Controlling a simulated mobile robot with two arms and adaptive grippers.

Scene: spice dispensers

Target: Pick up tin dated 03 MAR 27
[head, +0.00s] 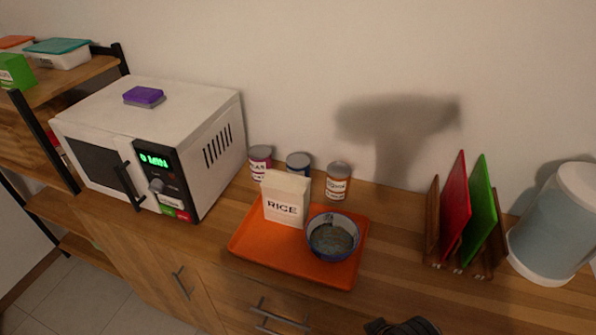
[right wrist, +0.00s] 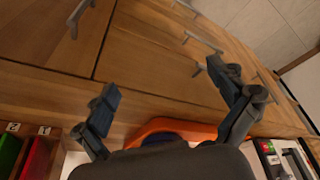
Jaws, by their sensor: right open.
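Three tins stand in a row at the back of the counter, behind the tray: a tin with a red label (head: 260,161) next to the microwave, a dark blue tin (head: 298,163) partly hidden by the rice box, and a tin with an orange label (head: 338,181) to the right. Their dates are too small to read. My right gripper (right wrist: 170,100) is open and empty in the right wrist view, near the orange tray and counter edge. In the head view a dark part of my right arm (head: 402,327) shows at the bottom edge. My left gripper is not in view.
An orange tray (head: 250,245) holds a rice box (head: 285,198) and a blue bowl (head: 332,236) in front of the tins. A white microwave (head: 200,110) stands left. A rack with red and green boards (head: 466,215) and a light blue container (head: 555,225) stand right.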

